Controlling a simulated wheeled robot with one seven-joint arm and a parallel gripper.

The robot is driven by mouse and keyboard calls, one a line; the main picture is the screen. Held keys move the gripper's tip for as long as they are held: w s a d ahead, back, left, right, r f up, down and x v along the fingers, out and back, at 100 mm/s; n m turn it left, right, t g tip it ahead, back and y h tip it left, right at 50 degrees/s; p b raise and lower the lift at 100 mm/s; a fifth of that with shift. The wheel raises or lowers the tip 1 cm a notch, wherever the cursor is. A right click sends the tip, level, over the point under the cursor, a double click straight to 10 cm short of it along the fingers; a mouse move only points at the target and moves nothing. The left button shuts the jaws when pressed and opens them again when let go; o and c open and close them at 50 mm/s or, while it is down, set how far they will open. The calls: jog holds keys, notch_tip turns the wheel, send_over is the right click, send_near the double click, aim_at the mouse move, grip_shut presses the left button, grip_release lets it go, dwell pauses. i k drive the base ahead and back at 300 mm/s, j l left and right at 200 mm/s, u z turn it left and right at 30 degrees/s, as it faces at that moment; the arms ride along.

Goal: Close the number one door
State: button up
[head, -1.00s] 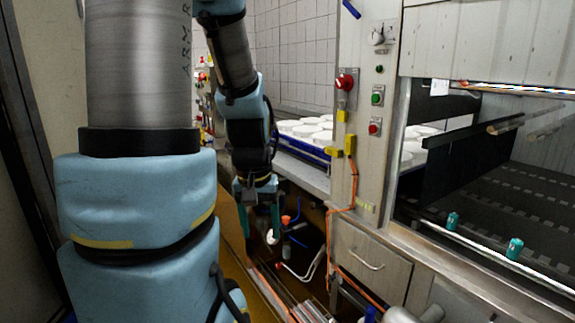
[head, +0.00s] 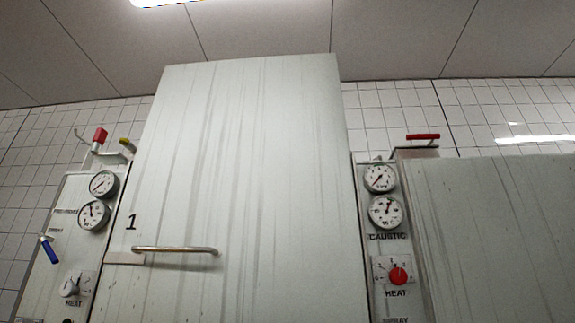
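The number one door (head: 255,170) is a tall white streaked panel in the middle of the head view. It carries a black "1" (head: 131,222) and a horizontal metal bar handle (head: 175,250) at its lower left. Its top edge stands above the panels on both sides, as if raised; its lower edge is out of frame. My gripper is not in view.
A left panel holds two gauges (head: 94,215), a blue lever (head: 48,250) and a knob. A right panel has two gauges (head: 386,211) and a red heat knob (head: 398,275). Another white door (head: 490,240) stands at right. Tiled wall and ceiling are behind.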

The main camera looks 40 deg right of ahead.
aim_at(238, 205)
jog(key=l+z, duration=0.1)
jog(key=z, duration=0.4)
jog(key=i+l+z, duration=0.1)
jog(key=z, duration=0.9)
jog(key=l+u, duration=0.2)
jog(key=i+j, duration=0.1)
